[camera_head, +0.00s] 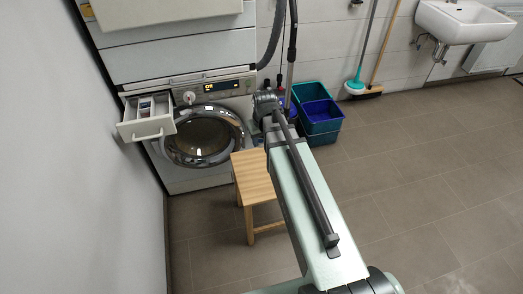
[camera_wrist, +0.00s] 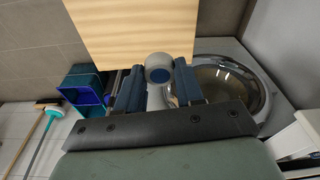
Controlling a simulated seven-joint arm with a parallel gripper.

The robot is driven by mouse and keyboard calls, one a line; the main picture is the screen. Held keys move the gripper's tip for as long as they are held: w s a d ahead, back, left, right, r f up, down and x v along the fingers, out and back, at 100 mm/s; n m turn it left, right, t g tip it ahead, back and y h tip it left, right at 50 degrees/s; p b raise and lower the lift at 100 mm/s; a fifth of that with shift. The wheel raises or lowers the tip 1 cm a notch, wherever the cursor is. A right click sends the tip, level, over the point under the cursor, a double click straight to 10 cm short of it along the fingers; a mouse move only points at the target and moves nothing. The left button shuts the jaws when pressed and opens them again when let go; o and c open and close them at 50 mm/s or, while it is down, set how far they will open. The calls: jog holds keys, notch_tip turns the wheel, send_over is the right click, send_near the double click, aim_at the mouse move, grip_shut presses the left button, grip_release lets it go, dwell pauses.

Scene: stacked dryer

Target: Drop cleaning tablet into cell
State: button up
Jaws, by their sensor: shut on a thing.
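The machine's detergent drawer (camera_head: 152,129) is pulled out at the left in the head view, with divided cells (camera_head: 147,106) that look partly coloured inside. My gripper is away from the drawer, to its right, and the head view mostly hides it behind my arm. A white part of what may be the drawer (camera_wrist: 300,135) shows at the lower right of the wrist view.
The washing machine (camera_head: 203,136) has its round door shut below the drawer. A wooden stool (camera_head: 253,178) stands in front and fills the top of the wrist view (camera_wrist: 130,30). Blue and green bins (camera_head: 320,115) stand to the right. The left wall is close beside the drawer.

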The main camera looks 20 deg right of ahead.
jog(key=w+a+r, duration=0.5)
jog(key=a+r, duration=0.3)
jog(key=r, duration=0.3)
jog(key=w+a+n+g, duration=0.1)
jog(key=w+a+n, duration=0.4)
jog(key=a+n, duration=0.2)
jog(key=w+a+r+n+y, duration=0.1)
jog(key=w+a+n, duration=0.5)
jog(key=a, duration=0.5)
jog(key=w+a+r+n+g, duration=0.1)
jog(key=w+a+n, duration=0.4)
jog(key=a+n, duration=0.3)
jog(key=shift+w+a+g, duration=0.25)
jog(key=shift+a+g, duration=0.05)
jog(key=shift+a, duration=0.65)
jog(key=shift+f, duration=0.1)
jog(key=shift+f, duration=2.9)
